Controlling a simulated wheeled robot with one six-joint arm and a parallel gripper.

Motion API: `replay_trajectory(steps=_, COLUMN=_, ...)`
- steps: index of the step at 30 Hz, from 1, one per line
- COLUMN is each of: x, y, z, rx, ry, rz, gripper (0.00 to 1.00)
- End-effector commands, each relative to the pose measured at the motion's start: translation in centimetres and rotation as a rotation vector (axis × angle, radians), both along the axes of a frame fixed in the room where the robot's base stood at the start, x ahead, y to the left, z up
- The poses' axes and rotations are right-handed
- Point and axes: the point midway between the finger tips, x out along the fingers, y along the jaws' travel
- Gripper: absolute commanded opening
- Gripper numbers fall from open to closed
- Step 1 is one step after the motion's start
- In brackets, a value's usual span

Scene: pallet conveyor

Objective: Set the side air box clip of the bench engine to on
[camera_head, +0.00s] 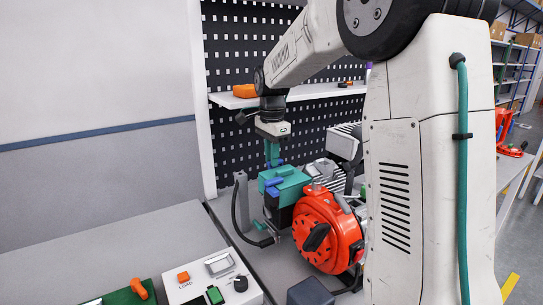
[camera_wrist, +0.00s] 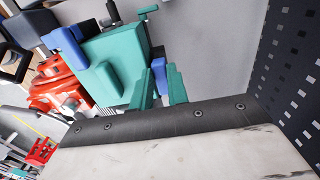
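The bench engine (camera_head: 325,228) stands on the bench, with a red-orange round housing. Its teal air box (camera_head: 290,190) sits to the left of the housing and shows large in the wrist view (camera_wrist: 115,60). One blue clip (camera_wrist: 68,45) is on the box's left side in the wrist view. Another blue clip (camera_wrist: 159,76) is at its right side, by my fingers. My gripper (camera_head: 272,153) points down just above the box's far side. Its teal fingers (camera_wrist: 162,88) stand apart, with the second clip showing between and beyond them. I cannot tell whether they touch it.
A black perforated panel with a white shelf (camera_head: 300,92) stands behind the engine. A grey post (camera_head: 241,200) with a black hose is left of the box. A white control box (camera_head: 212,280) sits at the front. My arm hides the engine's right side.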

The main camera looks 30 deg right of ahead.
Motion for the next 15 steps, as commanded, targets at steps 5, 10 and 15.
replay_trajectory(steps=5, x=0.0, y=-0.01, z=0.04, rx=0.0, ry=-0.001, rz=0.006, gripper=0.0)
replay_trajectory(steps=10, x=-0.12, y=-0.02, z=0.05, rx=0.0, ry=-0.001, rz=0.049, gripper=0.0)
replay_trajectory(steps=15, x=-0.38, y=-0.04, z=0.06, rx=0.0, ry=-0.001, rz=0.145, gripper=0.0)
